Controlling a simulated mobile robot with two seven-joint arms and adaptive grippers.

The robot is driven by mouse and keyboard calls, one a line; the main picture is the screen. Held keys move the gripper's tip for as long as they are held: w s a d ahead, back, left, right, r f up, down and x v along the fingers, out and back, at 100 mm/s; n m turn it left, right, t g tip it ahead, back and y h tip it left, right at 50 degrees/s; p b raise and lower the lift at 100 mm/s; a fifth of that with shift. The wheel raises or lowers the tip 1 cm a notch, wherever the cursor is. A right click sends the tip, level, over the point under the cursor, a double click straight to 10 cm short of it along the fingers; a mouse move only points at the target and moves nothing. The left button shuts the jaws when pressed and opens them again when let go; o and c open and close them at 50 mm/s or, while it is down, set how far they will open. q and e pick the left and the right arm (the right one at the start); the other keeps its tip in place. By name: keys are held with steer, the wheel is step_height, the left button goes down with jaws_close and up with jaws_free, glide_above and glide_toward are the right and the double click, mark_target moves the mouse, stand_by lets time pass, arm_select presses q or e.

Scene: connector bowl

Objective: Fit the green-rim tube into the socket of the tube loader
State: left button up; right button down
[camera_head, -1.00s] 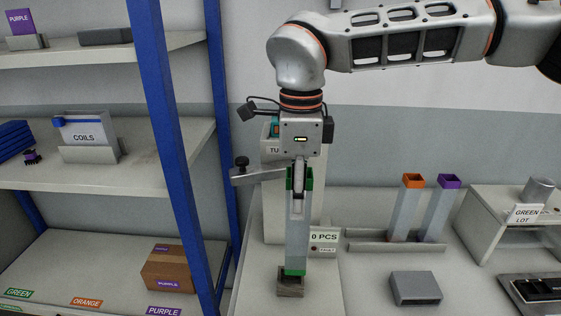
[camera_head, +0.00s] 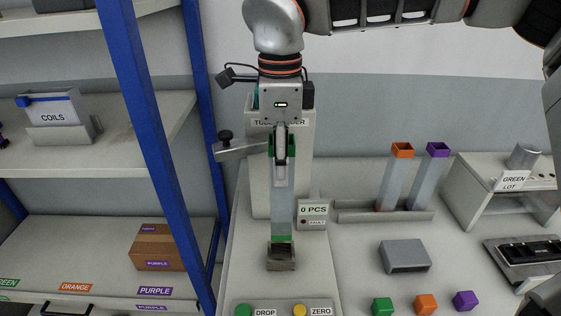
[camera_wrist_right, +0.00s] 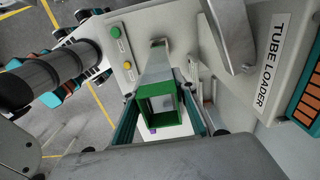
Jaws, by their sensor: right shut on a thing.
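The green-rim tube (camera_head: 282,205) is a clear grey square tube with green ends. It stands roughly upright in the head view. My right gripper (camera_head: 281,158) is shut on its upper part. The tube's lower green end is at the small grey-brown socket (camera_head: 281,264) of the tube loader (camera_head: 303,155). I cannot tell whether it is inside the socket or just above its mouth. In the right wrist view, the tube's open green rim (camera_wrist_right: 158,104) is between the teal fingers, and the tube runs away toward the loader's deck. My left gripper is not in view.
The loader's arm (camera_head: 240,150) is beside the tube's top. A "0 PCS" display (camera_head: 313,211) stands right of the tube. Green (camera_head: 243,310) and yellow (camera_head: 299,310) buttons lie in front. Orange-rim (camera_head: 394,180) and purple-rim (camera_head: 427,180) tubes stand in a rack. A blue-post shelf (camera_head: 145,150) is left.

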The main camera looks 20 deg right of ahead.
mark_target(280, 204)
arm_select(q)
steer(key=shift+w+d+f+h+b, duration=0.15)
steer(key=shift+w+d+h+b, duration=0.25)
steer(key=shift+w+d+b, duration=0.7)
arm_select(e)
steer(key=shift+f+b, duration=0.3)
steer(key=shift+f, duration=2.15)
arm_select(q)
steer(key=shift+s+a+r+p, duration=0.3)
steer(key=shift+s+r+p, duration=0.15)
steer(key=shift+p, duration=0.05)
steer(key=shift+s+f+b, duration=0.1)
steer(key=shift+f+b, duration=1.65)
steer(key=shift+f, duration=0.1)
arm_select(e)
steer(key=shift+f, duration=2.75)
steer(key=c, duration=1.5)
jaws_free()
step_height(280, 204, up, 12)
